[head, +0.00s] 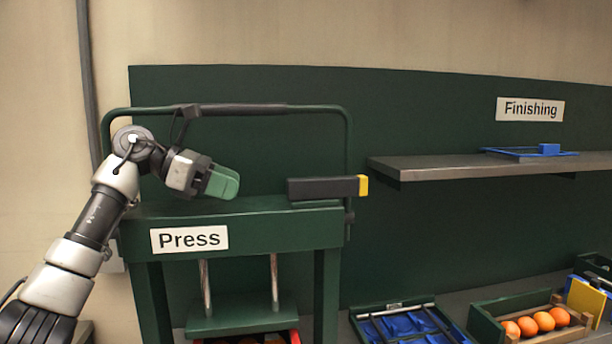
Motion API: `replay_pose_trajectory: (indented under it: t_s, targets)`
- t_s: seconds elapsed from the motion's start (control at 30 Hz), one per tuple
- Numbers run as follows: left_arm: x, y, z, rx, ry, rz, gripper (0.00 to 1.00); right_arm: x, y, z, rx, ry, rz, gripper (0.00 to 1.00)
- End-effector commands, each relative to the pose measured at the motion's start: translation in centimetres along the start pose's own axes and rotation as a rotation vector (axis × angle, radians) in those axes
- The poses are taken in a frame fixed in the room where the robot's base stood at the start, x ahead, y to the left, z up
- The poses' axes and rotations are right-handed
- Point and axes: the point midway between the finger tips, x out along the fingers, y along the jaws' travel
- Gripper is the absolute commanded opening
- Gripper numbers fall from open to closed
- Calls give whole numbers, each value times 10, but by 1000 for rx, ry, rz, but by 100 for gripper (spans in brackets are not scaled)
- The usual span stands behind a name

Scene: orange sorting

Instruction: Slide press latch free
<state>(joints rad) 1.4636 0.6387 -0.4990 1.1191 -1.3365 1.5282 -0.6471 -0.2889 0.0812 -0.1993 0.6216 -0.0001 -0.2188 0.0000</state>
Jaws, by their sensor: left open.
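The press (240,210) is a dark green frame with a "Press" label on its crossbeam. A bar handle (245,109) with a dark grip arches above it. The latch (325,188) looks like a dark block with a yellow end, lying along the top of the crossbeam at the right. My left gripper (224,182), with green fingers, is in front of the press above the label. It is open and empty, to the left of the latch and apart from it. My right gripper does not show.
Under the press is a red-edged container (203,340), mostly cut off. At the lower right are a blue-lined tray (357,318) and a crate of oranges (577,331). A "Finishing" shelf (420,168) holds a blue frame (525,153). The space between gripper and latch looks clear.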

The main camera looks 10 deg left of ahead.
Motion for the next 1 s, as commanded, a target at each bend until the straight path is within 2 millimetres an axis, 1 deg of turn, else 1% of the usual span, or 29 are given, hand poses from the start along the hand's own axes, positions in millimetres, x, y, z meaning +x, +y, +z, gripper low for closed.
replay_pose_trajectory:
  t_s: [0.03, 0.17, 0.27, 0.47, 0.6, 0.7, 0.83, 1.0]
  targets:
    - [1, 0, 1, 0, 0, -1, 51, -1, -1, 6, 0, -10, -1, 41]
    - [12, 0, 7, 1, 0, -2, 51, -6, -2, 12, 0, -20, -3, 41]
    - [27, -1, 14, 1, 0, -4, 51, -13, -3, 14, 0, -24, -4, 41]
    - [68, -1, 32, -1, 0, -5, 51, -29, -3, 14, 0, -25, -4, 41]
    - [93, -1, 42, -1, 0, -4, 51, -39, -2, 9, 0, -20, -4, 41]
    - [106, 0, 47, -1, 0, -3, 51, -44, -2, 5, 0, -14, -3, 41]
    - [117, 0, 48, -2, 0, -3, 51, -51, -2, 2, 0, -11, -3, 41]
    - [123, 0, 46, -1, 0, 0, 51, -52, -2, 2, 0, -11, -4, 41]
